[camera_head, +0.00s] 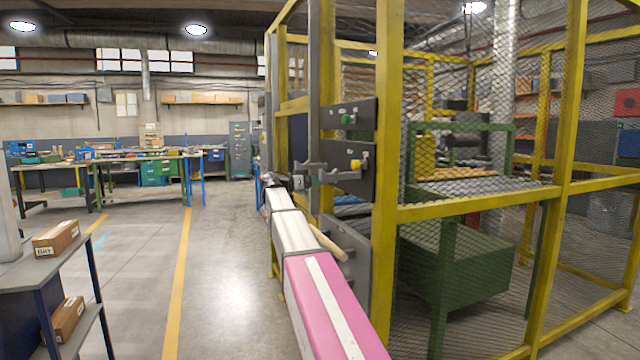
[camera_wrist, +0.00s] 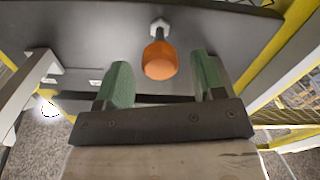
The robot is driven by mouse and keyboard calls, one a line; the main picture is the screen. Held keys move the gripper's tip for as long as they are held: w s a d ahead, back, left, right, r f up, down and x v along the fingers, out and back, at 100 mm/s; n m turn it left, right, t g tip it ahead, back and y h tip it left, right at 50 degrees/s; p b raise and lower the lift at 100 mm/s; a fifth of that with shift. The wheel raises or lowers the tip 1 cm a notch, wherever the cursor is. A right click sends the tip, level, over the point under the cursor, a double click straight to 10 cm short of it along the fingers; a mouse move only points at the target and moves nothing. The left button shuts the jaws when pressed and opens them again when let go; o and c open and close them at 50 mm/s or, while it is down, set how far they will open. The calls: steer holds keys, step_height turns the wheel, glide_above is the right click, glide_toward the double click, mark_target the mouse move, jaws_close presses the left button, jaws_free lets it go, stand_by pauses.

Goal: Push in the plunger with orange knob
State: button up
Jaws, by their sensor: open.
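The plunger with the orange knob (camera_wrist: 159,60) stands out from a dark panel (camera_wrist: 75,50) in the wrist view, with a pale hex collar at its base. My gripper (camera_wrist: 161,76) is open, with one green-padded finger on each side of the knob and clear gaps between. Neither finger touches the knob. In the head view my gripper (camera_head: 335,170) is in front of the middle dark panel (camera_head: 338,189), close to a yellow-orange knob (camera_head: 355,164) that appears to be the same one. How far the plunger is out is hard to tell.
A panel above carries a green knob (camera_head: 346,119). A lower grey panel (camera_head: 346,238) has a wooden handle (camera_head: 328,242). The panels hang on a yellow mesh cage (camera_head: 384,180). A grey shelf (camera_head: 30,272) with boxes stands at left. The floor between is clear.

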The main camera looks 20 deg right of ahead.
steer(key=shift+d, duration=1.15)
jaws_close()
steer(key=shift+w+d, duration=0.1)
steer(key=shift+d, duration=1.55)
jaws_free()
steer(key=shift+d, duration=0.15)
steer(key=a, duration=1.1)
